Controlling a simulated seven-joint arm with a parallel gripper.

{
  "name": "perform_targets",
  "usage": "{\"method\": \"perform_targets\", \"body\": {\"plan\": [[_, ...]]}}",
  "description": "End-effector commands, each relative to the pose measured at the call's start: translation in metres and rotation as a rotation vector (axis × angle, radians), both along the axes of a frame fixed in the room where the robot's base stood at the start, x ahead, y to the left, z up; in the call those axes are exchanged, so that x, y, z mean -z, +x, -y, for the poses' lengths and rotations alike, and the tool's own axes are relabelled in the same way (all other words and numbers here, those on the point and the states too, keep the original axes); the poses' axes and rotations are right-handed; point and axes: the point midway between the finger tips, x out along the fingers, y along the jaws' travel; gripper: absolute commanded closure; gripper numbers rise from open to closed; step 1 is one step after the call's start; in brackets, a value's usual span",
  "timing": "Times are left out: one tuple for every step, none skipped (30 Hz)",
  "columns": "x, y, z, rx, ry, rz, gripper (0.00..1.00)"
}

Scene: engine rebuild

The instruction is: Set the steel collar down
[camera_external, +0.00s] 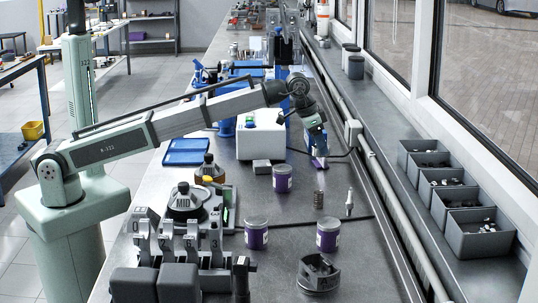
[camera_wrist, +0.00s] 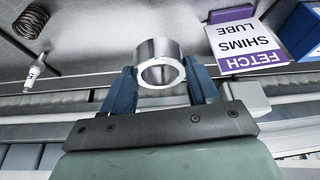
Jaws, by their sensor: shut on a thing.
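The steel collar (camera_wrist: 161,48) is a short, shiny, thick-walled ring. In the wrist view it sits between the two blue fingers of my gripper (camera_wrist: 162,82), which is shut on it, with its open bore facing the camera. The grey bench top (camera_wrist: 105,28) shows behind it; I cannot tell how far the collar is above it. In the outside view my gripper (camera_external: 317,148) points down over the far right part of the bench (camera_external: 285,210), and the collar is not clear there.
A purple and white card (camera_wrist: 247,45) lies right of the collar, beside a blue block (camera_wrist: 302,30). A spring (camera_wrist: 31,20) and spark plug (camera_wrist: 38,72) are left. Purple cans (camera_external: 256,235) and a piston (camera_external: 319,274) stand nearer. Grey bins (camera_external: 478,236) line the window ledge.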

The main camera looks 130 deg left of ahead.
Motion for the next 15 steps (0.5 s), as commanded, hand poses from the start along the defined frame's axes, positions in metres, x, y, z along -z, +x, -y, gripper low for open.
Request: {"method": "perform_targets", "body": {"plan": [[-0.002,0.007,-0.006,0.001,0.002,0.002,0.75],[-0.003,0.008,-0.008,0.002,0.004,0.003,0.75],[-0.004,0.01,-0.01,0.002,0.005,0.004,0.75],[-0.004,0.011,-0.011,0.002,0.007,0.006,0.75],[-0.004,0.012,-0.012,0.003,0.007,0.007,0.75],[-0.003,0.012,-0.012,0.004,0.009,0.008,0.75],[-0.001,0.013,-0.012,0.004,0.01,0.008,0.75],[0.001,0.013,-0.012,0.004,0.012,0.01,0.75],[0.005,0.013,-0.012,0.004,0.013,0.011,0.75],[0.009,0.013,-0.012,0.004,0.014,0.011,0.75],[0.012,0.012,-0.012,0.005,0.014,0.012,0.75],[0.018,0.012,-0.012,0.005,0.014,0.012,0.75],[0.023,0.012,-0.011,0.005,0.014,0.012,0.75],[0.028,0.012,-0.011,0.004,0.013,0.011,0.75],[0.036,0.012,-0.011,0.004,0.013,0.011,0.75]]}}
